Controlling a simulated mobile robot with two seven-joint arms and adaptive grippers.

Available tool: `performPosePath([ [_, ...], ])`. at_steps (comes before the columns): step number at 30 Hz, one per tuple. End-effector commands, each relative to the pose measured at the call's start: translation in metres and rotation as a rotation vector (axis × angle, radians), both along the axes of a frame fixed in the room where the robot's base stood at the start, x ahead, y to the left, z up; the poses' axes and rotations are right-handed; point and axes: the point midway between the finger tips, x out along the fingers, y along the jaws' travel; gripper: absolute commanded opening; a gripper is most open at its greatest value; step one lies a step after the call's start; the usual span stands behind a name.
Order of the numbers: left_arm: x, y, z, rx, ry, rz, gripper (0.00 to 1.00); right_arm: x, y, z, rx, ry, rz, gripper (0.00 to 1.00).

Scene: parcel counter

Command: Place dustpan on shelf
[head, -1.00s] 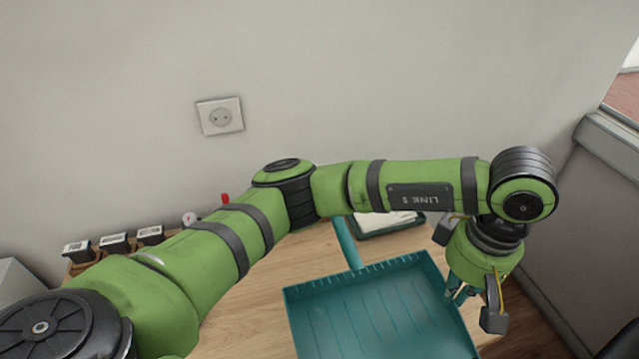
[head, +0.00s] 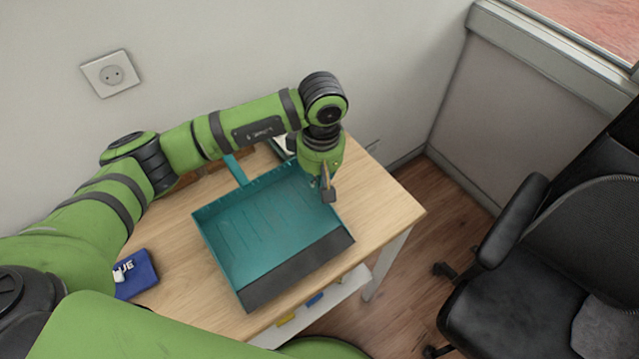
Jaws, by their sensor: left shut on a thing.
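The teal dustpan (head: 262,222) lies over the wooden table top, with its open, dark-lipped edge towards the lower right. Its teal handle (head: 236,170) points to the back, partly behind my left arm. My left gripper (head: 322,181) is at the dustpan's right side wall and is shut on it; its fingers partly hide the wall. I cannot tell whether the dustpan touches the table. A white shelf (head: 345,288) shows below the table's front edge, largely hidden by the table top. My right gripper is not in view.
The wooden table (head: 385,205) has bare top right of the dustpan. A blue box (head: 137,274) lies at its left. Small yellow (head: 286,319) and blue (head: 314,299) things sit on the shelf. A black chair (head: 540,260) stands at the right; floor is clear between.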

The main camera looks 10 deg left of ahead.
Motion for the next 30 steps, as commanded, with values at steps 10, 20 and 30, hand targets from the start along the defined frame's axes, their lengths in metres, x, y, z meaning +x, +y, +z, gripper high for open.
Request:
performPosePath([
  [10, 0.000, -0.001, -0.025, 0.000, 0.000, -0.001, 0.00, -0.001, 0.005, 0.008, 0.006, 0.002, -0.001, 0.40],
  [20, 0.000, -0.001, -0.027, 0.000, 0.000, 0.000, 0.31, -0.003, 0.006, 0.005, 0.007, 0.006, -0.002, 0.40],
  [30, 0.000, -0.001, -0.025, 0.000, 0.001, 0.000, 0.31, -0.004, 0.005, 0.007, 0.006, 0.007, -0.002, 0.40],
])
